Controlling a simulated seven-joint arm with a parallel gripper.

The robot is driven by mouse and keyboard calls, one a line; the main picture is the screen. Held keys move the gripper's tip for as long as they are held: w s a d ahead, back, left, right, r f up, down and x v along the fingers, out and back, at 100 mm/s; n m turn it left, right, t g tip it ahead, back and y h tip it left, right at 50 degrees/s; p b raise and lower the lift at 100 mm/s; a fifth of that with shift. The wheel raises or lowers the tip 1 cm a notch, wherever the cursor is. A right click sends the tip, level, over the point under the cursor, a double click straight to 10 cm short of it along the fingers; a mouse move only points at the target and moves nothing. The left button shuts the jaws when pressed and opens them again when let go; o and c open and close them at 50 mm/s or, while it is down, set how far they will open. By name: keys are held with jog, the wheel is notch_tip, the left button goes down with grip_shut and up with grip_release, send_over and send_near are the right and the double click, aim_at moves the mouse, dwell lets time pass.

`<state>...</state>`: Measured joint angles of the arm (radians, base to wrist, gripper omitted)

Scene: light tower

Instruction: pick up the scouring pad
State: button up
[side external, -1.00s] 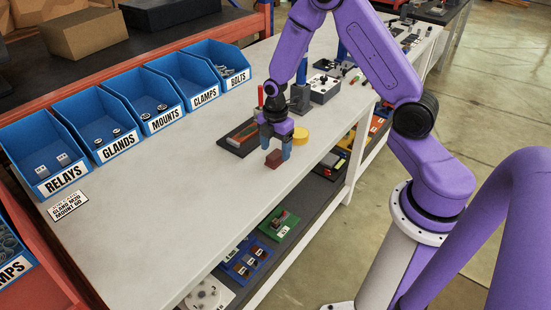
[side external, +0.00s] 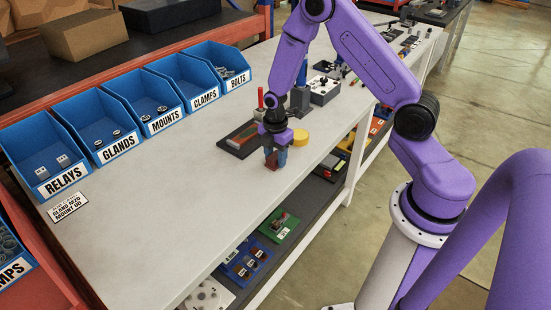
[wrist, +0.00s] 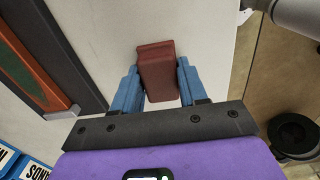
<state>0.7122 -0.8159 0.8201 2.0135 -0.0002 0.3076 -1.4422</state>
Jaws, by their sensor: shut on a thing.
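The scouring pad is a reddish-brown block (side external: 271,163) near the front edge of the grey worktable (side external: 190,190). My gripper (side external: 276,157) points down at it, with its blue fingers on either side and shut on it. In the wrist view the pad (wrist: 156,70) stands between the two blue fingers and reaches past their tips. The fingers hide part of the pad in the side view. I cannot tell whether its underside touches the table.
A dark tray (side external: 229,143) lies just left of my gripper, and a yellow round object (side external: 301,137) is close on the right. A box-shaped device (side external: 323,91) stands farther back. Blue labelled bins (side external: 125,110) line the far side.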

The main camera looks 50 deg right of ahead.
jog(key=shift+r, duration=0.9)
jog(key=s+a+r, duration=0.1)
jog(key=s+r, duration=1)
jog(key=s, duration=0.3)
jog(key=shift+a, duration=0.35)
jog(key=shift+r, duration=0.1)
